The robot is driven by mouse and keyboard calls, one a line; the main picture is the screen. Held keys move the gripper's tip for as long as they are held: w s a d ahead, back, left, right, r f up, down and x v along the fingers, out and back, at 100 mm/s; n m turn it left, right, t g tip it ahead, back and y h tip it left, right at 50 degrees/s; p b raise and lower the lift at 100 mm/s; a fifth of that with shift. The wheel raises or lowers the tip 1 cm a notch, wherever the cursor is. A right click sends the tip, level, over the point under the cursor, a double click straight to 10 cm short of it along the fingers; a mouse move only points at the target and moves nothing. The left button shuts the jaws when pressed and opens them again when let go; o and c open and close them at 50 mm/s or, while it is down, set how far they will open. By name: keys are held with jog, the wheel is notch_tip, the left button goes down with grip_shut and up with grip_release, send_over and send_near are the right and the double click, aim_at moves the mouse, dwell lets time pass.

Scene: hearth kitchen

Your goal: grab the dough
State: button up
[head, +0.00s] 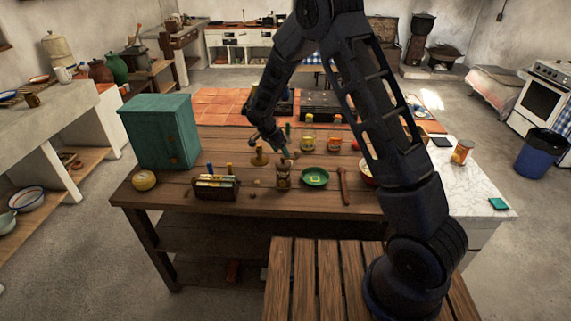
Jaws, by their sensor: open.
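I cannot pick out the dough for certain. A small tan lump (256,183) lies on the wooden table (330,205) between the caddy and a small brown jar-like object, but it is too small to identify. A pale bowl with a red rim (366,172) is partly hidden behind my arm, and its contents cannot be seen. My gripper (284,150) is open above the middle of the table, near a brass-coloured object (259,156). Nothing shows clearly between its fingers, which look small and dark here.
A teal cabinet (162,132) stands at the table's left, with a yellow round tin (144,180) before it. A dark caddy (214,187), brown jar (282,177), green dish (315,177) and wooden-handled tool (343,186) line the front. A marble top (470,190) adjoins at right.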

jog(key=shift+x, duration=3.45)
jog(key=shift+a, duration=0.1)
jog(key=shift+c, duration=0.4)
jog(key=c, duration=0.3)
